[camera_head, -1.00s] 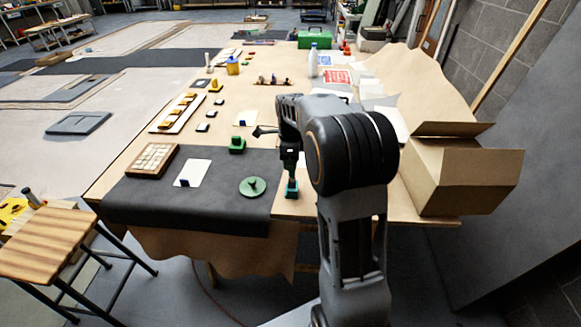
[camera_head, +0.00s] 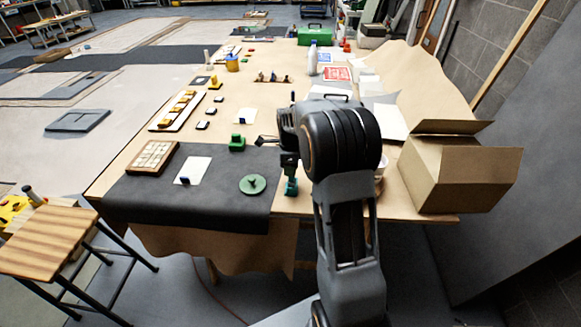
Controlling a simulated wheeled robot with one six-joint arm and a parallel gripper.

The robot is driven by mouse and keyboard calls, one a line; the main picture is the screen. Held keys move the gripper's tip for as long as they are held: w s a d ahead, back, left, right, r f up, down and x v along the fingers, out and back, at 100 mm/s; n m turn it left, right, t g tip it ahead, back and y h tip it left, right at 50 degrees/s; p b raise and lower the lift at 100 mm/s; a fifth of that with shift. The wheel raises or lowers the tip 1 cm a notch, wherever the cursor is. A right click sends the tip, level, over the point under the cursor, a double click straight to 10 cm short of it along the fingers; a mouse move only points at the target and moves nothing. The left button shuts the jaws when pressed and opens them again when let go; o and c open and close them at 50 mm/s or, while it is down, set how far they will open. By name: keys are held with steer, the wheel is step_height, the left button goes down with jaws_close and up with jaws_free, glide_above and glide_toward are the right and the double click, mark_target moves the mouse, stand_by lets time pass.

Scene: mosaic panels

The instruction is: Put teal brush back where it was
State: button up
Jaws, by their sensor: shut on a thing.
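The teal brush (camera_head: 291,187) is in the head view, just right of the dark mat's right edge, over the tan table surface. My gripper (camera_head: 289,174) points down and is shut on the upper part of the brush. The jaws and arm hide the top of the brush. I cannot tell whether its lower end touches the table.
A round green piece with a knob (camera_head: 253,184) lies on the dark mat (camera_head: 140,210) left of the brush. A green block (camera_head: 237,143) and a white card (camera_head: 193,170) are further left. An open cardboard box (camera_head: 455,175) stands at right.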

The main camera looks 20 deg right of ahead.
steer(key=o, duration=0.9)
steer(key=shift+f, duration=0.1)
steer(key=shift+o, duration=0.2)
step_height(320, 180, up, 12)
steer(key=shift+f, duration=0.1)
steer(key=s+a+r+n+t, duration=0.25)
steer(key=s+a+n, duration=0.45)
steer(key=s+n, duration=0.45)
steer(key=s+a+f+n+t, duration=0.1)
steer(key=s+a+f+n, duration=0.2)
steer(key=s+n, duration=0.7)
steer(key=shift+s+a+f+n+t, duration=0.2)
steer(key=shift+s+f+n+t, duration=0.25)
steer(key=shift+n, duration=0.8)
steer(key=shift+w, duration=0.1)
